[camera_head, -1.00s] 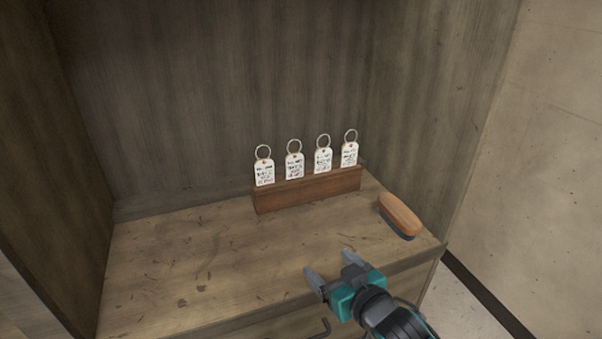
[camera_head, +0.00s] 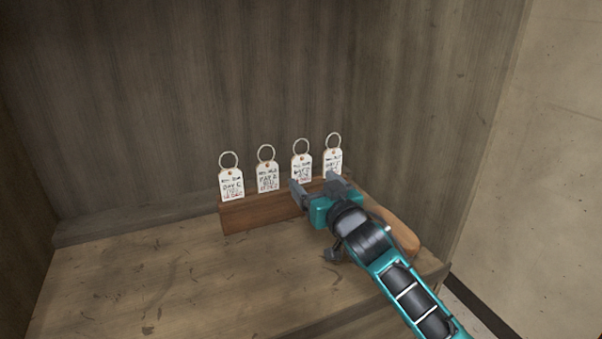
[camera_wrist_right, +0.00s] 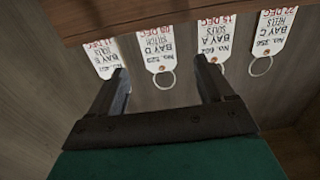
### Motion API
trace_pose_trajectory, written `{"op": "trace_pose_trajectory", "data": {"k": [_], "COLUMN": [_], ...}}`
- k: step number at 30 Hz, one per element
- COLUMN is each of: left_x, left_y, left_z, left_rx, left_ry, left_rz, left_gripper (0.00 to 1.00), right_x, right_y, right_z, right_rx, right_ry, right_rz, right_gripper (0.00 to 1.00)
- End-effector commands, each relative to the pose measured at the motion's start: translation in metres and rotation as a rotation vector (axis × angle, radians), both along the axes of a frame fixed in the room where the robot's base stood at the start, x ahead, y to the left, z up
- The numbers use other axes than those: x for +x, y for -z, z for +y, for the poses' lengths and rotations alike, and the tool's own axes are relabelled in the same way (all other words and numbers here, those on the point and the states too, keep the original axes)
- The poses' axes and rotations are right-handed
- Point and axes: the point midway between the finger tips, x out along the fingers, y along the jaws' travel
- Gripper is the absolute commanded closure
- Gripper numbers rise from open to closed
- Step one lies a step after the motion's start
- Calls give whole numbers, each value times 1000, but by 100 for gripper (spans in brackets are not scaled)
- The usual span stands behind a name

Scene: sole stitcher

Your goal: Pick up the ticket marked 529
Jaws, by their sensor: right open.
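Several white tickets with metal rings stand in a row in a wooden rack (camera_head: 255,214). In the right wrist view they appear upside down and in reversed order. The BAY D ticket (camera_wrist_right: 157,45), whose small number appears to be 529, is second from left there. It is the third ticket from the left in the head view (camera_head: 301,165). My right gripper (camera_head: 315,181) is open and empty in front of the rack's right part. In the right wrist view its fingers (camera_wrist_right: 162,72) lie either side of that ticket's ring, apart from it. My left gripper is out of view.
Neighbouring tickets stand close by: BAY A (camera_wrist_right: 214,38) and BAY C (camera_wrist_right: 272,32) on one side, another (camera_wrist_right: 102,55) on the other. A wooden brush (camera_head: 400,233) lies partly behind my right arm. The shelf's left side (camera_head: 130,275) is clear.

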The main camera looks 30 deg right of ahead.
Motion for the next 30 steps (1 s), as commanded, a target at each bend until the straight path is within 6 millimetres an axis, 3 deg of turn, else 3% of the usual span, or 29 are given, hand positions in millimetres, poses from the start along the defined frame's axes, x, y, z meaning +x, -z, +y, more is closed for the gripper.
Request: {"op": "trace_pose_trajectory", "data": {"k": [12, 22, 30], "left_x": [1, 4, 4], "left_y": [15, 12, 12], "left_z": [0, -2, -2], "left_rx": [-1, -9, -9], "left_ry": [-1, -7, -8], "left_rz": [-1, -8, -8], "left_gripper": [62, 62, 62], "right_x": [47, 52, 52], "right_y": [10, 9, 9], "right_z": [-4, -4, -4], "right_rx": [-1, -1, -1], "right_ry": [0, -1, 0], "right_rz": [-1, 0, 0], "right_gripper": [19, 19, 44]}}
